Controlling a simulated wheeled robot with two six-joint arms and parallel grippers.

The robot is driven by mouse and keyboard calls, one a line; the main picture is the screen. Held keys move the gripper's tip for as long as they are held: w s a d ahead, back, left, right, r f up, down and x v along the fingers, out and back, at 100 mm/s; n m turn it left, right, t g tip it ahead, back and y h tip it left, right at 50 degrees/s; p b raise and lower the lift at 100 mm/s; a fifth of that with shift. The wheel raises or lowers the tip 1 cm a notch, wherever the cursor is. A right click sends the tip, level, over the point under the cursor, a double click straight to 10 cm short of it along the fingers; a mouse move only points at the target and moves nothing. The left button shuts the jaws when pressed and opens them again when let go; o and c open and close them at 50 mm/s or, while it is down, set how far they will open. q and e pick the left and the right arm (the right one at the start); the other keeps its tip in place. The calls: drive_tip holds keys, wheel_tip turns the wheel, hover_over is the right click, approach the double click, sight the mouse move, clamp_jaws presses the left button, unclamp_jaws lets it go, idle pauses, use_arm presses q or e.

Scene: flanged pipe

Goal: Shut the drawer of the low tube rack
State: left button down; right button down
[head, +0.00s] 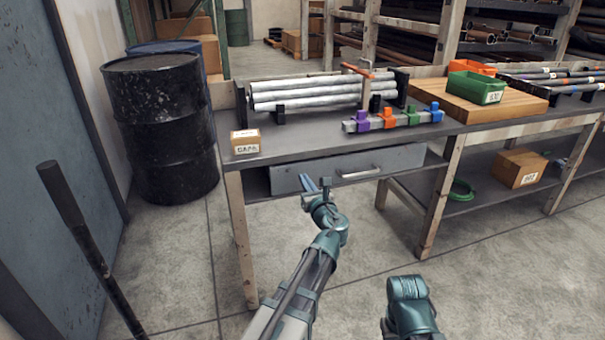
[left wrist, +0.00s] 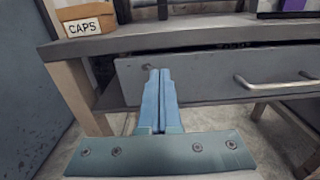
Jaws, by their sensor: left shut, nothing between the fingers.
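The grey drawer (head: 348,168) sits under the bench top, below the rack of pale tubes (head: 305,95). Its front stands a little forward, with a dark gap above it. A bar handle (head: 362,172) is on the front. My left gripper (head: 316,184) is shut and empty, in front of the drawer face and left of the handle. In the left wrist view the shut blue fingers (left wrist: 158,75) overlap the drawer front (left wrist: 205,80), with the handle (left wrist: 275,84) to their right. I cannot tell whether they touch it. My right gripper is not in view; part of my right arm shows at bottom.
A CAPS box (head: 245,141) stands on the bench's front left corner. A strip with coloured clamps (head: 390,119) and a green bin (head: 475,88) are on the bench. A black drum (head: 160,125) stands left.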

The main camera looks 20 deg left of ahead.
use_arm(q)
drive_tip(key=v, duration=0.7)
drive_tip(key=shift+s, duration=0.3)
drive_tip(key=shift+d+f, duration=0.1)
drive_tip(key=shift+f, duration=0.05)
drive_tip(key=s+d+f+n+g+h+p, duration=0.2)
drive_tip(key=s+d+f+n+g+h, duration=0.15)
drive_tip(key=s+f+n+g, duration=0.8)
drive_tip(key=s+d+f+n+g+h+p, duration=0.1)
drive_tip(key=s+d+f+n+g+h, duration=0.15)
drive_tip(key=s+d+n, duration=0.4)
drive_tip(key=s+d+f+n+g+h+p, duration=0.1)
drive_tip(key=s+d+f+n+h, duration=0.3)
drive_tip(key=s+d+n, duration=0.25)
wheel_tip(320, 180, up, 37)
drive_tip(key=p, duration=3.6)
drive_tip(key=shift+w+t+p, duration=0.3)
drive_tip(key=shift+w, duration=0.05)
drive_tip(key=shift+f, duration=0.1)
